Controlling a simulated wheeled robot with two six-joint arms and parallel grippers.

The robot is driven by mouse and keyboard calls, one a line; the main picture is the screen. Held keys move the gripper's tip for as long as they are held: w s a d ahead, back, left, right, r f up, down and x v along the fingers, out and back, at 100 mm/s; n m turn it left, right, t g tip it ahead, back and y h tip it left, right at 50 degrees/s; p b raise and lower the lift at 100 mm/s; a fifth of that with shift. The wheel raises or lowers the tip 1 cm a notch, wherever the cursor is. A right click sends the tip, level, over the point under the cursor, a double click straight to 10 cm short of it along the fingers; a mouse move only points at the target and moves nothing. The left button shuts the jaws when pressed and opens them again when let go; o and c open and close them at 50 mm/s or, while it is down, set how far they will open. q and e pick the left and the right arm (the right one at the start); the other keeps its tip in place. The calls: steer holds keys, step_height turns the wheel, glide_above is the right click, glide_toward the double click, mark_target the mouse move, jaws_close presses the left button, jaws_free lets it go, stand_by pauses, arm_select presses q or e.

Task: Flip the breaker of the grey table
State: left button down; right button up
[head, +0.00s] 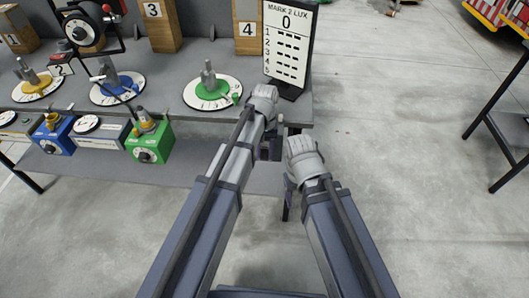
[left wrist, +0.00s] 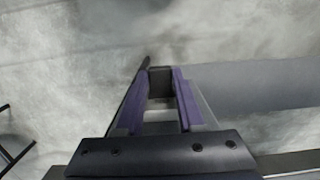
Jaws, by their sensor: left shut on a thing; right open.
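The grey table (head: 225,62) fills the left and middle of the head view. My left gripper (head: 270,149) is at the table's front right corner, largely hidden by its own wrist. In the left wrist view its two purple fingers (left wrist: 163,88) are closed on a small dark block (left wrist: 160,76). This block may be the breaker, but its lever and its position cannot be made out. My right gripper (head: 292,182) is just right of and below the left one, beside the table corner. It is open, its fingers mostly hidden behind its wrist.
On the table are a green dial (head: 222,92), a blue dial (head: 104,96), a yellow dial (head: 30,90), and a "MARK 2 LUX" board (head: 290,45). A green box (head: 150,142) and blue box (head: 57,137) stand at the front. Open concrete floor (head: 400,130) lies to the right.

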mark_target(265, 154)
arm_select(q)
steer(key=c, duration=0.5)
jaws_free()
steer(key=r+p, duration=0.5)
steer(key=w+r+p, duration=0.1)
steer(key=r+p, duration=0.1)
steer(key=p, duration=0.1)
steer(key=shift+r, duration=0.4)
steer(key=shift+s, duration=0.1)
